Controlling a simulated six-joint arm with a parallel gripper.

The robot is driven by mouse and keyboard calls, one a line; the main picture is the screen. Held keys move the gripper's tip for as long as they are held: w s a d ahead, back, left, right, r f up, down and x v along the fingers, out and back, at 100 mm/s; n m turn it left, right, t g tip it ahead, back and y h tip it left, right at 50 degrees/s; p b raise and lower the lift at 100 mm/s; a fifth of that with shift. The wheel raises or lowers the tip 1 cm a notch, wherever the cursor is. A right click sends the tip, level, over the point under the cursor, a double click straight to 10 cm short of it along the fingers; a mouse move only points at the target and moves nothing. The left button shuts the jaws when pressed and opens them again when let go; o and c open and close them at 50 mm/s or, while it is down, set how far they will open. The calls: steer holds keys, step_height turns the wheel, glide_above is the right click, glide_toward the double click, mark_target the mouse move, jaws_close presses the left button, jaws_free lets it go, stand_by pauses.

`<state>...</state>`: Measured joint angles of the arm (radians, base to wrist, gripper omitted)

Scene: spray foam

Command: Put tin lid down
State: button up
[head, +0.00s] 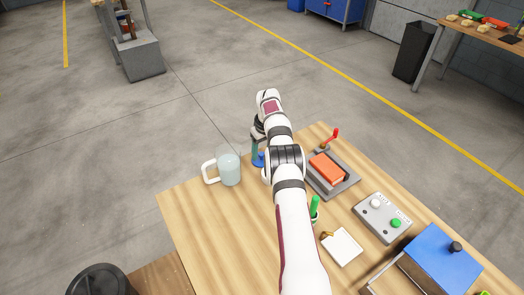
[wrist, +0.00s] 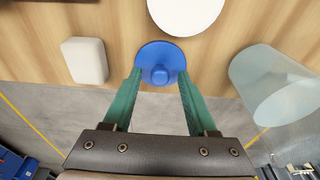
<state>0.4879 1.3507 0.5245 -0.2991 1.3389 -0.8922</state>
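The blue tin lid (wrist: 160,52), a round disc with a small raised knob, shows between my gripper's fingertips in the wrist view. In the head view, its blue edge (head: 258,160) shows just below my gripper (head: 256,147), near the table's far-left edge. My gripper (wrist: 160,75) has two green fingers. They stand apart over opposite sides of the disc, with a visible gap on either side of the knob. The arm hides part of the lid in the head view. A white round thing (wrist: 186,12) lies just beyond the lid in the wrist view; I cannot tell if it is the tin.
A translucent mug (head: 229,169) stands left of the gripper. A white block (wrist: 86,60) lies on the lid's other side. An orange block on a grey tray (head: 345,187), a button box (head: 382,217) and a blue box (head: 440,262) fill the table's right side.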

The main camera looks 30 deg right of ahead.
steer(key=shift+r, duration=0.1)
step_height(320, 180, up, 12)
steer(key=s, duration=0.2)
steer(key=s+a+r+m+y, duration=0.1)
steer(key=s+a+r, duration=0.6)
steer(key=a, duration=0.3)
steer(key=s+a+r+m, duration=0.2)
steer(key=s+a+r, duration=0.45)
steer(key=a, duration=0.35)
steer(key=s+a+f+m, duration=0.1)
steer(key=s+a+f, duration=0.1)
steer(key=s, duration=0.6)
steer(key=s+a+f+g, duration=0.1)
steer(key=s+a, duration=0.4)
steer(key=s, duration=0.4)
steer(key=s+a+f+m+g, duration=0.1)
steer(key=s+a+f, duration=0.1)
steer(key=s, duration=0.7)
steer(key=shift+a+f+m+y, duration=0.3)
steer(key=shift+a+f+y, duration=0.1)
steer(key=shift+a, duration=0.35)
